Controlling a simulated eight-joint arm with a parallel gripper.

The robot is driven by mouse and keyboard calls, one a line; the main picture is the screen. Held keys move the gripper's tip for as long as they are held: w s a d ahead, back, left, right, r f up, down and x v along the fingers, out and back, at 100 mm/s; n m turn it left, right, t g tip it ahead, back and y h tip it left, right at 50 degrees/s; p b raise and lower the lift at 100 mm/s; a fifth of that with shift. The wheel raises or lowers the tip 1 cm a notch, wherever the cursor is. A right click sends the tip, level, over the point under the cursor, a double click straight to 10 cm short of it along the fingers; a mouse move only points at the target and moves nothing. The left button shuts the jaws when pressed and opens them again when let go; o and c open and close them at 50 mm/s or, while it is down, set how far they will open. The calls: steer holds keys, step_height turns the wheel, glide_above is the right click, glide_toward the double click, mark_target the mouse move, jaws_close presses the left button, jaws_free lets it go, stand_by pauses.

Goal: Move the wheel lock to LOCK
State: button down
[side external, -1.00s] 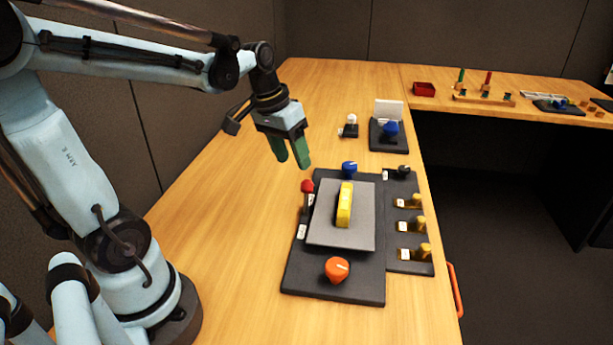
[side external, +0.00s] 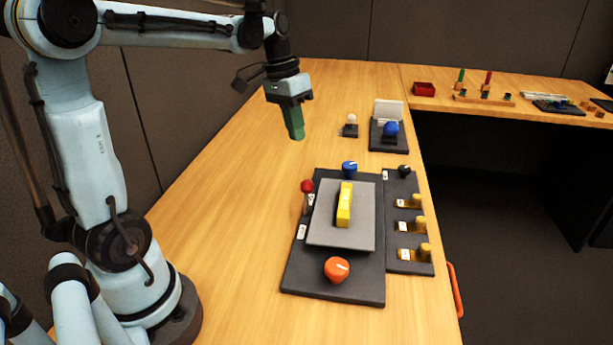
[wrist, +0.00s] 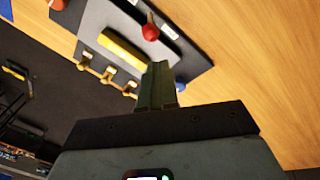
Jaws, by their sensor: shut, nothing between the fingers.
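The dark panel (side external: 285,283) lies on the table with a raised grey plate (side external: 325,237) bearing a yellow bar (side external: 344,205). A red-knobbed lever (side external: 307,187) stands at the panel's left edge, with small white labels near it; their writing is too small to read, so I cannot confirm which control is the wheel lock. The red knob also shows in the wrist view (wrist: 150,32). My gripper (side external: 297,136) is shut and empty, with green fingers pointing down, above the table beyond the panel and apart from the controls. It also shows in the wrist view (wrist: 157,67).
A blue knob (side external: 349,169) and an orange knob (side external: 337,268) are on the panel. A side strip carries a black knob (side external: 403,171) and several yellow switches (side external: 424,250). Farther back are a white-tipped switch (side external: 351,119) and a blue ball (side external: 390,129). Table left of the panel is clear.

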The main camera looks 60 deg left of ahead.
steer(key=w+a+f+m+g+h, duration=0.1)
steer(key=w+a+m+g+h, duration=0.15)
steer(key=w+a, duration=0.35)
steer(key=m+g, duration=0.1)
steer(key=m, duration=0.1)
glide_toward(306, 199)
steer(key=shift+n, duration=0.25)
steer(key=shift+w+a+f, duration=0.15)
steer(key=shift+f, duration=0.55)
steer(key=shift+w+a+f, duration=0.1)
steer(key=shift+f, duration=0.55)
steer(key=shift+w+a+f, duration=0.15)
steer(key=shift+f, duration=0.55)
steer(key=shift+s+d+r+t+y, duration=0.15)
steer(key=shift+s+t+y, duration=0.05)
steer(key=shift+t+y, duration=0.15)
